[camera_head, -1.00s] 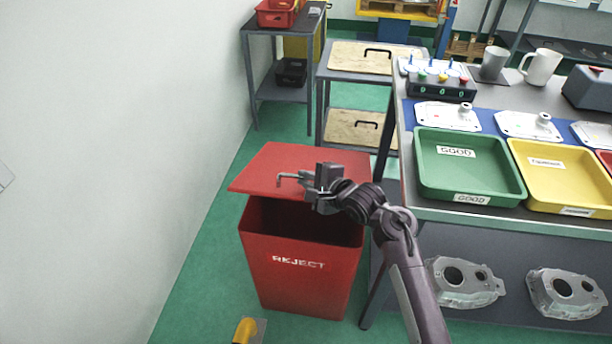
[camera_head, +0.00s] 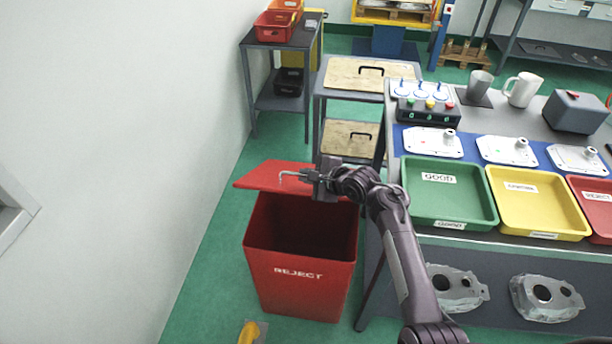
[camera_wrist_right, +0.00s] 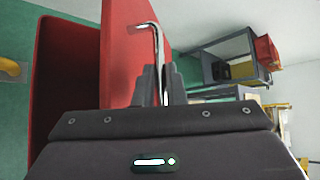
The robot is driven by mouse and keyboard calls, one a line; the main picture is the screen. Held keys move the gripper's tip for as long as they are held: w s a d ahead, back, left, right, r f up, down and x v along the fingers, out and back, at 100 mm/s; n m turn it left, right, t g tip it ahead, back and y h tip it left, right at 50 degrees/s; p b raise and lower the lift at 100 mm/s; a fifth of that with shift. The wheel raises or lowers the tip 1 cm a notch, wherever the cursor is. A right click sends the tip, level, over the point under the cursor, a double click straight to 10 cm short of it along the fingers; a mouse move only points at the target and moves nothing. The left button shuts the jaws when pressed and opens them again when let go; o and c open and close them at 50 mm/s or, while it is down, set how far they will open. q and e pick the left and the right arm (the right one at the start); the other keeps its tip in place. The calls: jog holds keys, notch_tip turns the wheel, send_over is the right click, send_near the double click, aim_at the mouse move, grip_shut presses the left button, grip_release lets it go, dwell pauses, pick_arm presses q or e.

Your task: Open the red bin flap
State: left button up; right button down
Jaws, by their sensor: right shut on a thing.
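The red bin marked REJECT (camera_head: 298,285) stands on the green floor at the lower middle of the head view. Its red flap (camera_head: 262,178) is raised and tilted up at the back, and the dark inside of the bin shows. My right gripper (camera_head: 312,176) is shut on the flap's bent metal handle (camera_head: 290,174). In the right wrist view the handle (camera_wrist_right: 155,45) runs between the fingers (camera_wrist_right: 158,85), with the flap (camera_wrist_right: 128,50) behind it and the bin's opening (camera_wrist_right: 75,75) to the left. My left gripper is not in view.
A workbench stands close to the bin's right, with a green tray (camera_head: 448,222), a yellow tray (camera_head: 540,232) and castings. A white wall (camera_head: 100,150) is at the left. A grey side table (camera_head: 275,104) and a cabinet with wooden panels (camera_head: 352,76) stand behind.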

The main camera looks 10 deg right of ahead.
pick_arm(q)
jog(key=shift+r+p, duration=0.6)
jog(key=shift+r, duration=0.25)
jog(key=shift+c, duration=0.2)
